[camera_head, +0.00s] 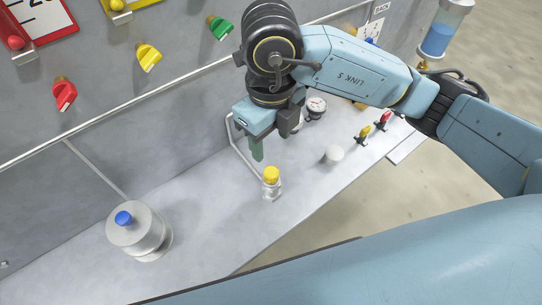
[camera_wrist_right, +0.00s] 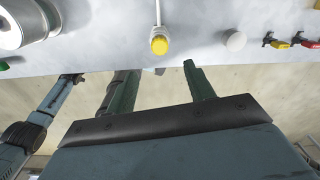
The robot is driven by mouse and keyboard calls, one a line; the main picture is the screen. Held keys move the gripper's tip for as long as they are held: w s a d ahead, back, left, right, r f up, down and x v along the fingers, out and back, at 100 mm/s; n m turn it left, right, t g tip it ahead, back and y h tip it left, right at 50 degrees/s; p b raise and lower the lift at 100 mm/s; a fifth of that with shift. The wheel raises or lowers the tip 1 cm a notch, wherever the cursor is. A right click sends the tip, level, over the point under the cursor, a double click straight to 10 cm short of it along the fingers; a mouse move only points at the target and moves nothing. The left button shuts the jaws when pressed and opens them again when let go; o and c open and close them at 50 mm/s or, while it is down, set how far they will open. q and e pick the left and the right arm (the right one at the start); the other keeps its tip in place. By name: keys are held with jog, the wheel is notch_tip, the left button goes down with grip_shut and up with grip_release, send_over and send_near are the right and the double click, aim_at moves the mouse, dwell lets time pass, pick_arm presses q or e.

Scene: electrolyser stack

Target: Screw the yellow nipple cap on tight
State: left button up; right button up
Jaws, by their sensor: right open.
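The yellow cap (camera_head: 271,174) sits on top of a small clear or metallic nipple (camera_head: 271,189) that stands upright on the grey bench. The cap also shows in the right wrist view (camera_wrist_right: 159,45), beyond the fingertips. My right gripper (camera_head: 257,150) is open and empty, above and just behind the cap in the head view, apart from it. Its two green fingers show in the right wrist view (camera_wrist_right: 160,78) with clear space between them. How far the cap is turned down cannot be told.
A metal cylinder with a blue knob (camera_head: 137,236) stands at the left of the bench (camera_head: 205,220). A white round knob (camera_head: 332,155), small yellow and red valves (camera_head: 382,122) and a gauge (camera_head: 316,106) are to the right. The wall carries coloured valves (camera_head: 148,57).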

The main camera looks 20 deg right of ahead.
aim_at(271, 171)
notch_tip(271, 171, down, 10)
jog(key=shift+f+p, duration=0.15)
jog(key=shift+p, duration=0.2)
jog(key=c, duration=1.1)
jog(key=m+p, duration=0.1)
jog(key=m, duration=0.2)
jog(key=shift+c, duration=0.2)
jog(key=shift+m, duration=1.4)
jog(key=shift+p, duration=0.35)
jog(key=m, duration=0.1)
jog(key=m+p, duration=0.1)
jog(key=m, duration=0.1)
jog(key=shift+r+m, duration=0.25)
jog(key=shift+m, duration=0.15)
jog(key=o, duration=1.1)
jog(key=shift+f, duration=0.2)
